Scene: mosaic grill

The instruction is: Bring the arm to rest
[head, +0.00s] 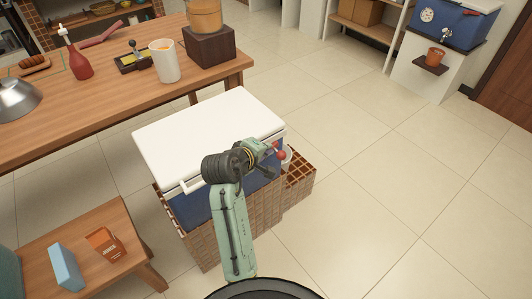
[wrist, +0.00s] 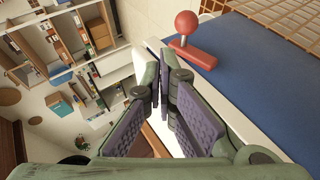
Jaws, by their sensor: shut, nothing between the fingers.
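My arm (head: 232,235) reaches up from the bottom of the head view. It is bent, and its end is in front of the right side of a blue cooler (head: 190,210) with a closed white lid (head: 205,125). My gripper (head: 264,158) is beside a red ball-tipped tap lever (head: 282,155). In the wrist view my gripper (wrist: 160,82) is shut with nothing between its purple-padded fingers. The red lever (wrist: 190,45) shows past the fingers on the blue cooler wall (wrist: 255,75), apart from them.
The cooler stands on a tiled base (head: 205,245). A white cup (head: 287,158) is by the lever. A wooden table (head: 120,110) is at the upper left, and a low bench (head: 90,215) at the lower left. The tiled floor (head: 400,200) on the right is clear.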

